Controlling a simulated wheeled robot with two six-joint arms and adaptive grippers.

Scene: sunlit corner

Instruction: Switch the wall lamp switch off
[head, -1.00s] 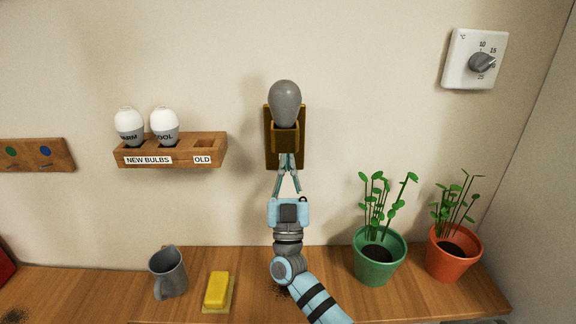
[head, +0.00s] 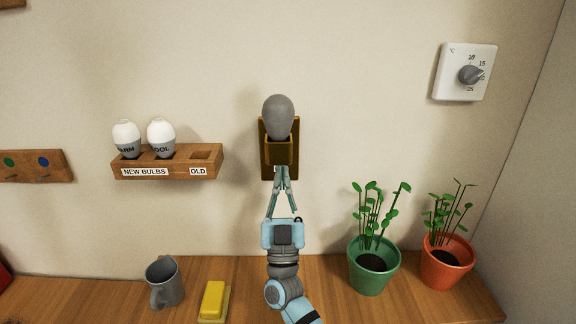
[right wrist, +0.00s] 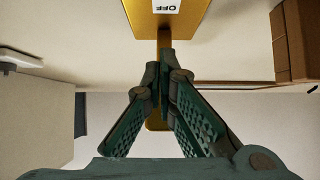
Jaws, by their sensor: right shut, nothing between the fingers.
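The wall lamp (head: 266,165) is a brass-brown plate and socket on the wall, holding a grey, unlit-looking bulb (head: 278,117). My right gripper (head: 281,170) is at the lamp's lower edge, fingers pointing up, closed with nothing between them. In the right wrist view, its fingertips (right wrist: 165,75) meet just short of a brass plate (right wrist: 195,18) with an upside-down "OFF" label (right wrist: 166,6). A brass bar (right wrist: 164,40) runs from the plate behind the fingers. I cannot tell whether it is the switch, or whether the fingers touch it. My left gripper is not in view.
A wooden bulb shelf (head: 130,172) with two white bulbs hangs left of the lamp. A thermostat (head: 450,85) is upper right. A mug (head: 163,285), a yellow block (head: 213,300) and two potted plants (head: 374,275) stand on the shelf below. Wall around the lamp is clear.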

